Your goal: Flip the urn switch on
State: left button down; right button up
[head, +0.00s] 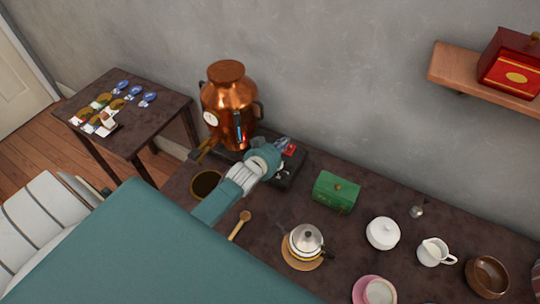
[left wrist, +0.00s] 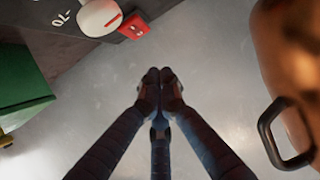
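The copper urn (head: 230,100) stands upright at the back of the dark table, with a dial and a sight tube on its front. Its side and dark handle show at the right of the left wrist view (left wrist: 290,70). A red switch (head: 290,149) sits on the dark base right of the urn; in the left wrist view the red piece (left wrist: 135,27) is at the top, beside a white round part (left wrist: 100,15). My left gripper (left wrist: 160,78) is shut and empty, its fingertips together, apart from the red piece in that view. In the head view my wrist partly hides the base. My right gripper is out of view.
A green box (head: 335,192), a teapot (head: 304,242), a white lidded bowl (head: 382,233) and a white jug (head: 434,252) stand to the right. A wooden spoon (head: 240,224) lies in front. A wall shelf (head: 465,75) is at upper right.

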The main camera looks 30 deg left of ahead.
pick_arm(q)
jog(key=s, duration=0.3)
jog(key=s+b, duration=0.1)
jog(key=s, duration=0.2)
jog(key=s+b, duration=0.1)
jog(key=s, duration=0.2)
jog(key=shift+s+d, duration=0.15)
jog(key=shift+d, duration=0.1)
jog(key=shift+s+r, duration=0.2)
jog(key=shift+s, duration=0.1)
jog(key=shift+w, duration=0.1)
jog(key=shift+f, duration=0.1)
